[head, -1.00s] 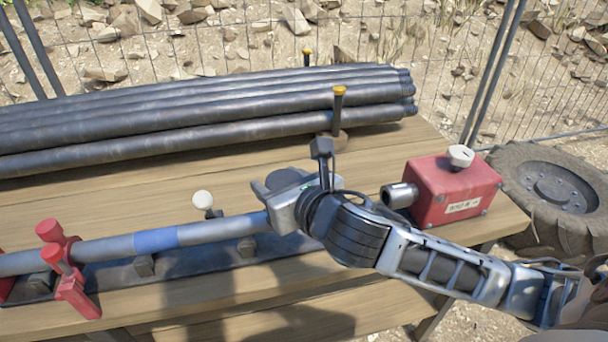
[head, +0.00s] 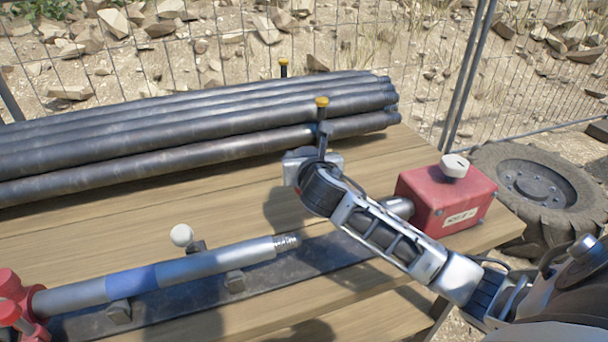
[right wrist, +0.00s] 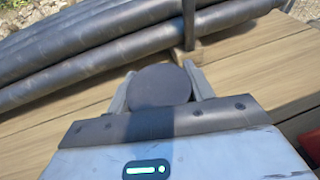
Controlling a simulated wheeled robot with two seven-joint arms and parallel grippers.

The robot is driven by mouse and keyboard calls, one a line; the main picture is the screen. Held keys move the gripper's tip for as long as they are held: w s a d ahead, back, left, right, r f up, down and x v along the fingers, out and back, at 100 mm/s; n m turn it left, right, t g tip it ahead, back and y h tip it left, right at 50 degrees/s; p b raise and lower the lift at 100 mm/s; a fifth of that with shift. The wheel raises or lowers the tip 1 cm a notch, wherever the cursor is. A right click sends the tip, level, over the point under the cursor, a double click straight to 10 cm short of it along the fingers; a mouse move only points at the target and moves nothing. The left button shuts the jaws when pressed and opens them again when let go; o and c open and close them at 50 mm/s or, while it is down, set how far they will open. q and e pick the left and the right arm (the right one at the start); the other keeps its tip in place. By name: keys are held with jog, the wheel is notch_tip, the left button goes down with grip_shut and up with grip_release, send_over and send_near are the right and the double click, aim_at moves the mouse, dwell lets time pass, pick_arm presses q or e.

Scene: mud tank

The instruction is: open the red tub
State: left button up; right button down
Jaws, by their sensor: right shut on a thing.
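A red box (head: 447,195) with a white knob (head: 454,166) on top and a short grey pipe stub (head: 400,206) on its left side sits at the table's right end. I see no thing that is clearly a tub. My right gripper (right wrist: 160,88) is shut on a dark round cap (right wrist: 158,87), as the right wrist view shows. In the head view my right gripper (head: 312,162) is above the table, left of the red box and near the pipe stack, with its fingers mostly hidden. My left gripper is out of view.
A grey rod (head: 205,264) with a blue band and bare threaded end (head: 287,242) lies on a dark rail (head: 345,250), in a red clamp (head: 14,300). Dark pipes (head: 200,125) lie behind, by a yellow-topped post (head: 321,115).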

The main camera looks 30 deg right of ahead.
jog(key=shift+w+d+f+b, duration=0.2)
jog(key=shift+w+f, duration=0.25)
jog(key=shift+f, duration=0.55)
jog(key=shift+w+d+f+b, duration=0.2)
jog(key=shift+w+f, duration=0.2)
jog(key=shift+f, duration=0.6)
jog(key=shift+w+d+f+b, duration=0.15)
jog(key=shift+w+f, duration=0.3)
jog(key=shift+f, duration=0.55)
jog(key=c, duration=0.6)
grip_release()
jog(key=shift+f, duration=0.2)
jog(key=shift+r, duration=0.2)
jog(key=p+v, duration=0.1)
jog(key=v, duration=1.1)
jog(key=shift+s+f, duration=0.15)
